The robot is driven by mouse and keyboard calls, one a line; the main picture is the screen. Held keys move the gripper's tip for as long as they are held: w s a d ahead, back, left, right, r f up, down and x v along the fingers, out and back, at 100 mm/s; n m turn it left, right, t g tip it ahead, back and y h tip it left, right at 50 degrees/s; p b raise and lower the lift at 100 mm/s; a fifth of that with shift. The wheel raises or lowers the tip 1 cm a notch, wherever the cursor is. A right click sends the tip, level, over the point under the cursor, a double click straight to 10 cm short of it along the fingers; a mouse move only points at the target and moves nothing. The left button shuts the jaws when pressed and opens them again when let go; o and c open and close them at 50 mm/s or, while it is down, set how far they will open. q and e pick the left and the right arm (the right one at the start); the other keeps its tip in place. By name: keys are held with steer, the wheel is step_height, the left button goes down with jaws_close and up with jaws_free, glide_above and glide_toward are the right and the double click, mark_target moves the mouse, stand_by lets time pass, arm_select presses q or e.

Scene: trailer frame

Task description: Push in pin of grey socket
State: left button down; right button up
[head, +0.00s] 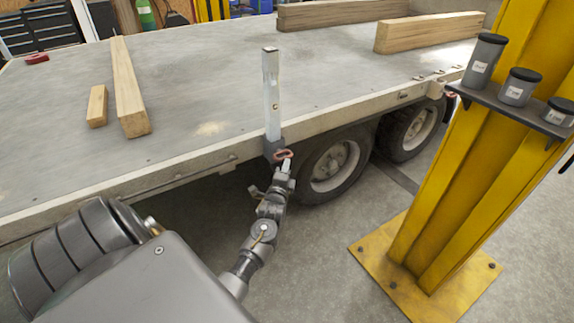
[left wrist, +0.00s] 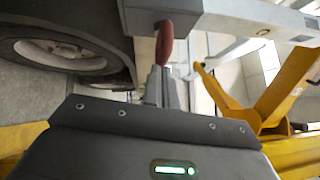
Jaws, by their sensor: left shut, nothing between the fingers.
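The grey socket (head: 272,148) sits on the side edge of the trailer bed, with a pale metal post (head: 271,95) standing upright in it. Its pin has a red handle (head: 284,154) that sticks out from the socket's outer side. In the left wrist view the red handle (left wrist: 165,42) is just beyond my fingertips, below the grey socket (left wrist: 150,18). My left gripper (head: 286,165) is shut and empty, its tips at the red handle. It also shows in the left wrist view (left wrist: 161,82). I cannot tell whether the tips touch the handle. My right gripper is not in view.
The trailer bed (head: 200,85) carries several wooden beams, one long beam (head: 128,90) at the left. Trailer wheels (head: 333,168) are right behind my left gripper. A yellow pillar (head: 450,160) with a shelf of grey canisters (head: 516,88) stands at the right.

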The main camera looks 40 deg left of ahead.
arm_select(q)
steer(key=w+d+p+v, duration=0.1)
steer(key=d+p+v, duration=0.1)
steer(key=v, duration=1)
steer(key=shift+d+f, duration=0.25)
steer(key=shift+d, duration=0.15)
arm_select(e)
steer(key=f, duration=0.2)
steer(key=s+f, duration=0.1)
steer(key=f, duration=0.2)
arm_select(q)
steer(key=shift+s, duration=0.15)
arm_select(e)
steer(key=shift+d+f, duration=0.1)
